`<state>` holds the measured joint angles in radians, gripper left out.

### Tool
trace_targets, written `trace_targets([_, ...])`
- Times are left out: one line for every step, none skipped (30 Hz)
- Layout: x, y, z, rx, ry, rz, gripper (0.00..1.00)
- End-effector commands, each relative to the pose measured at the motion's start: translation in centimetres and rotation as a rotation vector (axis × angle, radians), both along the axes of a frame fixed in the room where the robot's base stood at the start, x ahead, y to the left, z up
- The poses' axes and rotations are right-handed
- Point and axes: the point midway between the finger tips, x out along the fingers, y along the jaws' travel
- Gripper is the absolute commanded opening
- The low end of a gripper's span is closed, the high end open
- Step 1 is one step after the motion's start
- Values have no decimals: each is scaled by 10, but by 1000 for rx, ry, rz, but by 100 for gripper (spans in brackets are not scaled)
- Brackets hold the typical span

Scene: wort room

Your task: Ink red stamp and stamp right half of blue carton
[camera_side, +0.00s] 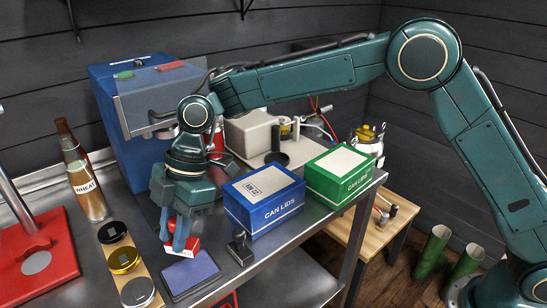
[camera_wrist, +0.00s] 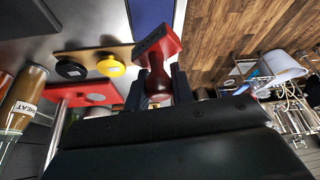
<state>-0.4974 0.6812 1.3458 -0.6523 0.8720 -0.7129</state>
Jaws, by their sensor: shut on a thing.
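My gripper (camera_side: 179,232) points down and is shut on the red stamp (camera_side: 186,250). In the wrist view my gripper (camera_wrist: 158,84) has its fingers on either side of the stamp's red handle (camera_wrist: 158,62). The stamp is at the back edge of the blue-violet ink pad (camera_side: 192,274); whether it touches the pad I cannot tell. Part of the pad also shows at the top of the wrist view (camera_wrist: 150,14). The blue carton (camera_side: 275,213) stands right of the gripper, with a pale top label bearing a dark boxed print.
A black stamp (camera_side: 240,247) stands between pad and carton. A green carton (camera_side: 340,176) stands right of the blue one. Several round lids (camera_side: 124,259) lie on a wooden strip at left, near a WHEAT bottle (camera_side: 88,195) and red stand (camera_side: 40,265). A blue machine (camera_side: 120,110) rises behind.

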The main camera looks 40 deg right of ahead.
Motion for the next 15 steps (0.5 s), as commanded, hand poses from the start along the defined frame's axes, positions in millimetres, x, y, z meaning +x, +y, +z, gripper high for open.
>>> trace_targets([0,0,3,1,-1,1,9])
trace_targets([0,0,4,0,-2,1,9])
trace_targets([0,0,5,0,-2,1,9])
trace_targets([0,0,6,0,-2,1,9])
trace_targets([0,0,7,0,0,1,9])
trace_targets([0,0,7,-1,-1,1,9])
trace_targets([0,0,7,-1,-1,1,9])
trace_targets([0,0,7,-1,-1,1,9])
trace_targets([0,0,7,-1,-1,1,9])
trace_targets([0,0,7,-1,-1,1,9])
trace_targets([0,0,7,-1,-1,1,9])
trace_targets([0,0,7,-1,-1,1,9])
trace_targets([0,0,7,-1,-1,1,9])
trace_targets([0,0,7,-1,-1,1,9])
trace_targets([0,0,7,0,0,1,9])
